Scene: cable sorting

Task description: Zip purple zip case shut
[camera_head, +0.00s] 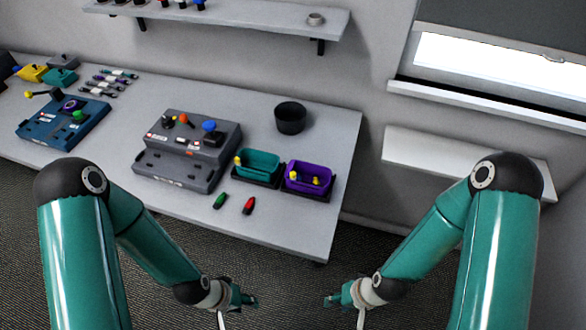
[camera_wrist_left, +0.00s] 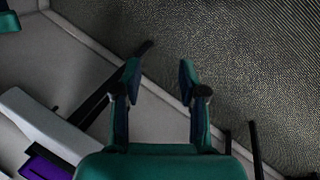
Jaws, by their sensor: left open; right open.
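The purple zip case (camera_head: 309,178) stands open at the right end of the table, in a dark holder. Small yellow pieces show inside it, and another yellow piece is at its left end. I cannot tell which is the zip pull. My left gripper (camera_head: 248,299) is open and empty, in front of the table and well away from the case. It also shows in the left wrist view (camera_wrist_left: 158,78), fingers apart over the floor. My right gripper (camera_head: 332,300) is also open and empty, in front of the table's right corner.
A teal case (camera_head: 260,164) stands left of the purple one. A green connector (camera_head: 219,201) and a red connector (camera_head: 249,206) lie in front. A black cup (camera_head: 291,117) stands behind, and a grey device (camera_head: 186,149) to the left. The table's right end is clear.

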